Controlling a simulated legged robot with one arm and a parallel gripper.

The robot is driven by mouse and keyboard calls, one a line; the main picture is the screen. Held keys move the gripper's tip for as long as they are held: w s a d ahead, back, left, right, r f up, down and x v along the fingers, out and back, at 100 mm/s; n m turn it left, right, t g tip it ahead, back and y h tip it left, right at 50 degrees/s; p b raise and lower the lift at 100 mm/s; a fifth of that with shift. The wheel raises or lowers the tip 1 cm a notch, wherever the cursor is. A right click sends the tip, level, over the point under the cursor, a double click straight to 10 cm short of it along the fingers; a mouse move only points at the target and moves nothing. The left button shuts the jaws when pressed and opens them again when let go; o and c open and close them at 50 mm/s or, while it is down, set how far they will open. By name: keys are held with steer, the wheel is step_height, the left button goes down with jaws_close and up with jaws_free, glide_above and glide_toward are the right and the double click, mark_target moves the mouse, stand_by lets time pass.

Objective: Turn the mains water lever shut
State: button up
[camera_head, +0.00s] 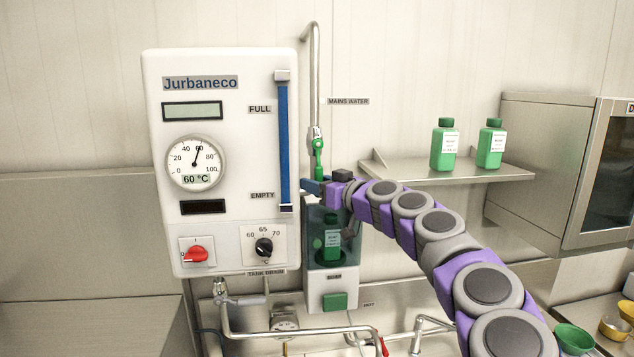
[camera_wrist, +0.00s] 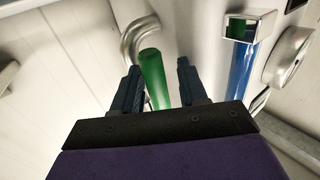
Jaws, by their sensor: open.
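The mains water lever (camera_head: 318,156) is green and hangs down from a valve on the steel pipe (camera_head: 316,75), left of the "MAINS WATER" label (camera_head: 348,101). In the wrist view the green lever (camera_wrist: 152,78) stands between my two dark fingers, nearer the left one. My gripper (camera_head: 314,187) is at the lever's lower end in the head view, and its fingers (camera_wrist: 159,72) are apart. The fingers do not look closed on the lever; whether one touches it I cannot tell.
A white control panel (camera_head: 215,105) with a blue level gauge (camera_head: 284,140) stands close to the left. A dispenser (camera_head: 328,285) with a green bottle is below my gripper. A shelf (camera_head: 450,175) with two green bottles is to the right. Steel pipes run along the bottom.

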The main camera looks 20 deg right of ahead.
steer(key=shift+w+d+f, duration=0.1)
steer(key=shift+w+d, duration=0.1)
steer(key=shift+d, duration=0.15)
steer(key=shift+c, duration=0.6)
steer(key=shift+s, duration=0.1)
jaws_close()
